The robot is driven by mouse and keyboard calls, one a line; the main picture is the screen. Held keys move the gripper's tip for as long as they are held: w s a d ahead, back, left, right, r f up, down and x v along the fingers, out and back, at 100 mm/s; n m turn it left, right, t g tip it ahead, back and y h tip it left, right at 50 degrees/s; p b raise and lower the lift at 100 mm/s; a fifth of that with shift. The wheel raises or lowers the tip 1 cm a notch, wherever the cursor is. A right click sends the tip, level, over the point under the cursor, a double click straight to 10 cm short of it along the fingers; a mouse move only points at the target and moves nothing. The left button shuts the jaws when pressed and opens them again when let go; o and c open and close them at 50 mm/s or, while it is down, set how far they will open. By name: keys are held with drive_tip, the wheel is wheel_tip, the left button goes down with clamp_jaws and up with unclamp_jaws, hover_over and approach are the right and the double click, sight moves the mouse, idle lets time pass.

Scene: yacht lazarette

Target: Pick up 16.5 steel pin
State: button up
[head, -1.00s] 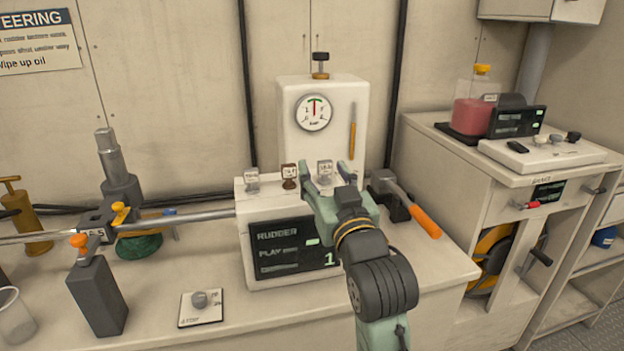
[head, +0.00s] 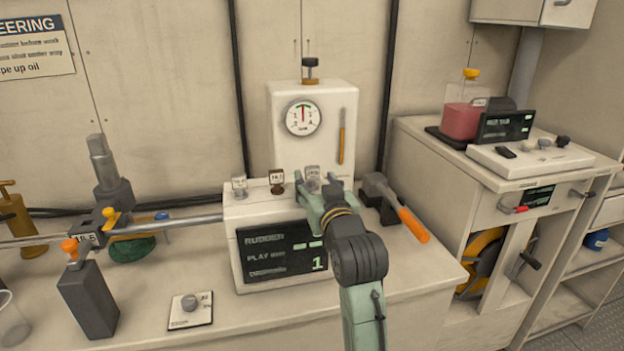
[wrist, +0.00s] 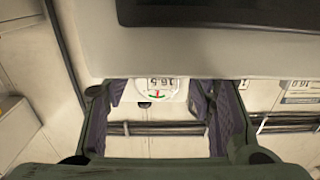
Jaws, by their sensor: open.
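Three small tagged pins stand in a row on top of the white display box (head: 230,215). The 16.5 steel pin's tag (head: 312,174) is the rightmost, and its print reads upside down in the wrist view (wrist: 161,84). My gripper (head: 317,186) is open at this pin; in the wrist view its fingers (wrist: 160,110) stand on either side of the tag, with visible gaps. The pin's shaft is hidden. The middle pin has a brown tag (head: 276,179), and the left one a pale tag (head: 239,186).
A hammer with an orange handle (head: 412,225) lies just right of the box. The gauge housing (head: 340,105) rises behind the pins. A steel rod (head: 165,226) in a clamp reaches the box from the left. The front right counter is clear.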

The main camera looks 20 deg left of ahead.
sight(313, 178)
drive_tip(key=shift+p+x, duration=0.3)
drive_tip(key=shift+x, duration=1.25)
drive_tip(key=shift+s+a, duration=0.1)
drive_tip(key=shift+c, duration=0.2)
clamp_jaws()
